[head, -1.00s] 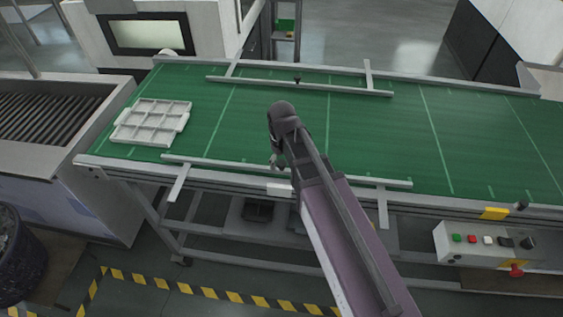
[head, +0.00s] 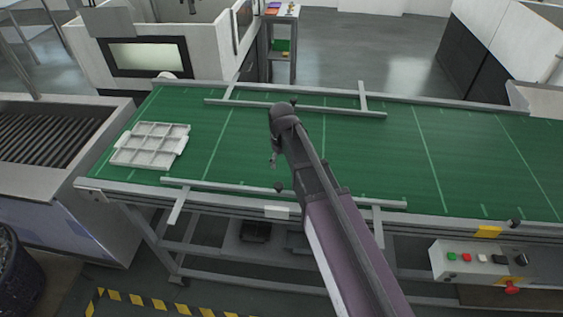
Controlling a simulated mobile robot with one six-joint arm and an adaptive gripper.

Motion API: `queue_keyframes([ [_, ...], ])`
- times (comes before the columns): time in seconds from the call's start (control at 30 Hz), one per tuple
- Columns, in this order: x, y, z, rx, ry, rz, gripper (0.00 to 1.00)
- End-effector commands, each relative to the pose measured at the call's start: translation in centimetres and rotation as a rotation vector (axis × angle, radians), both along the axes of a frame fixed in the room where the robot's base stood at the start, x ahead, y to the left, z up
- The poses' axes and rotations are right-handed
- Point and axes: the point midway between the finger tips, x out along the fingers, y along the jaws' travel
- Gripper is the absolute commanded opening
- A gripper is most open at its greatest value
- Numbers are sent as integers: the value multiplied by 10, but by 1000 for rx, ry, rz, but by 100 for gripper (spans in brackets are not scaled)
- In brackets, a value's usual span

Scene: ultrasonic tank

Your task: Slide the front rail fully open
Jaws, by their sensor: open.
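The front rail (head: 230,188) is a long grey bar along the near edge of the green conveyor belt. Its two cross arms reach out over the near side of the frame. A small dark knob (head: 279,188) shows on the rail near its middle, and part of the rail is hidden behind my arm. My gripper (head: 273,160) is open and empty. In the picture it appears over the belt, a little beyond the front rail, with a gap between them. It is small and partly hidden by the wrist.
The back rail (head: 330,109) lies along the far side of the belt (head: 390,160). A white compartment tray (head: 150,147) sits on the belt's left end. A control box (head: 478,262) with buttons is at the right front. The belt's right half is clear.

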Motion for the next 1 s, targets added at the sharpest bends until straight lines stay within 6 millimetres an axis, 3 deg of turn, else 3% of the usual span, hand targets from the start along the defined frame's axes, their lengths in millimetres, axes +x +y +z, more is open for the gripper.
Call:
queue_keyframes([
  [1.0, 0, 0, 88, 0, 0, 0, 82],
])
